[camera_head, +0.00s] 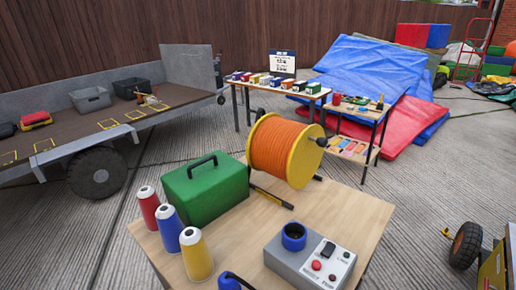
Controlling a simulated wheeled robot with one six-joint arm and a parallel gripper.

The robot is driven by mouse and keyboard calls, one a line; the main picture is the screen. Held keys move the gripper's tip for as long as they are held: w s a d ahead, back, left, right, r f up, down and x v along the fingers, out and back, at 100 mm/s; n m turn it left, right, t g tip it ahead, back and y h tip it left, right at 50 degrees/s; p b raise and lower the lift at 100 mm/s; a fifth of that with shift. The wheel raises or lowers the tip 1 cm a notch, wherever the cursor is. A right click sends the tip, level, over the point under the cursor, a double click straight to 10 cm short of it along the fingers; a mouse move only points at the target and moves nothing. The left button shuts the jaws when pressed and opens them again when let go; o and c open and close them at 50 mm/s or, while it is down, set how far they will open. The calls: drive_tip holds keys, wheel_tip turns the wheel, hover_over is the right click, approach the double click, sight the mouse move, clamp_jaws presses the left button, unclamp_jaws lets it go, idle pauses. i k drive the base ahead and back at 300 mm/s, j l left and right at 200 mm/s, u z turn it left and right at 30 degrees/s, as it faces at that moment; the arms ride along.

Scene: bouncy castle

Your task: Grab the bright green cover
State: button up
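A bright green cover (207,192), box-shaped with a black handle on top, sits on the near wooden table (335,215). It stands at the table's left back part, just left of an orange cable reel (280,148). Its front and top show; its underside and whatever is beneath it are hidden. My gripper is not seen in this view, and nothing touches the cover's handle.
Red, blue and yellow cones (196,254) stand in front of the cover. A grey control box (310,264) with a blue socket is at the front right. A trailer (70,128) stands left; a table with small boxes (277,86) stands behind.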

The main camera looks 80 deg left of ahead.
sight(201, 191)
drive_tip(key=u, duration=2.5)
